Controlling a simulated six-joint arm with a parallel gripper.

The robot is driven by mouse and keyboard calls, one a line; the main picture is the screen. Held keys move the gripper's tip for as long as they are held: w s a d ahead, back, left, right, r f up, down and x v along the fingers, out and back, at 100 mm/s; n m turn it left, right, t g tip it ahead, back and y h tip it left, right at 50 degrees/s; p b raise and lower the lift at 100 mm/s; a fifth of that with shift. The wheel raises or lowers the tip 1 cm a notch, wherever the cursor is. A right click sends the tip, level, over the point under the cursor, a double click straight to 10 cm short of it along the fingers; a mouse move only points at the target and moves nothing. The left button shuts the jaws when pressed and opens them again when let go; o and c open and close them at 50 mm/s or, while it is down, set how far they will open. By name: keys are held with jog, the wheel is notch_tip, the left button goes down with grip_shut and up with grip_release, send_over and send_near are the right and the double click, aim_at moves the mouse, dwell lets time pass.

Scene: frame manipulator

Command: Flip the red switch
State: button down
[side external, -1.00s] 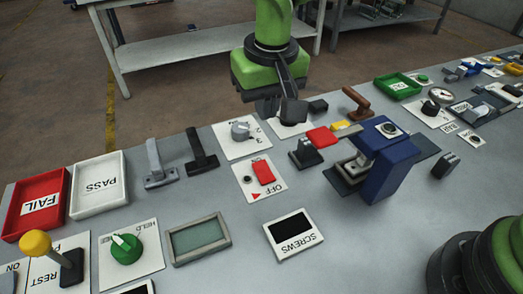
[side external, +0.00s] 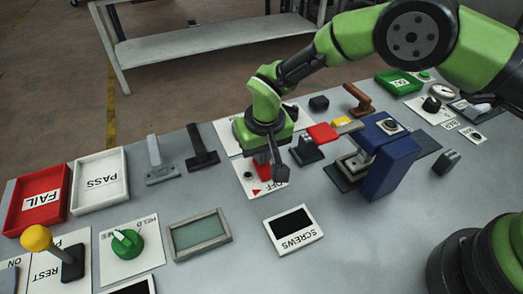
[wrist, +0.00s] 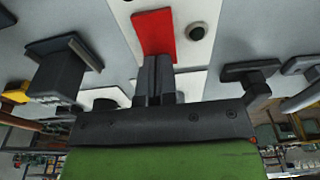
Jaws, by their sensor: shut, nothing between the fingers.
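The red switch (wrist: 155,32) is a flat red rocker on a white plate (wrist: 124,14), beside a small round dark knob (wrist: 197,31). In the side view the red switch (side external: 263,169) is partly hidden behind my gripper. My gripper (wrist: 155,64) is shut and empty. In the wrist view its fingertips are right at the near end of the red switch. I cannot tell whether they touch it. In the side view my gripper points down over the plate, where "OFF" is partly covered.
A blue press-like fixture (side external: 390,165) and a dark lever block (side external: 306,150) stand right of the switch. Two T-shaped handles, one grey (side external: 158,165) and one black (side external: 202,150), stand left. A "SCREWS" tray (side external: 293,230) lies in front. The bench between them is clear.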

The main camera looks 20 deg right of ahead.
aim_at(268, 174)
dwell(0.3)
jog(key=shift+w+f, duration=0.1)
jog(key=shift+f, duration=0.25)
jog(key=shift+s+r, duration=0.4)
jog(key=shift+s, duration=0.4)
jog(key=shift+r, duration=0.1)
notch_tip(268, 174, up, 14)
jog(key=s, duration=0.2)
dwell(0.5)
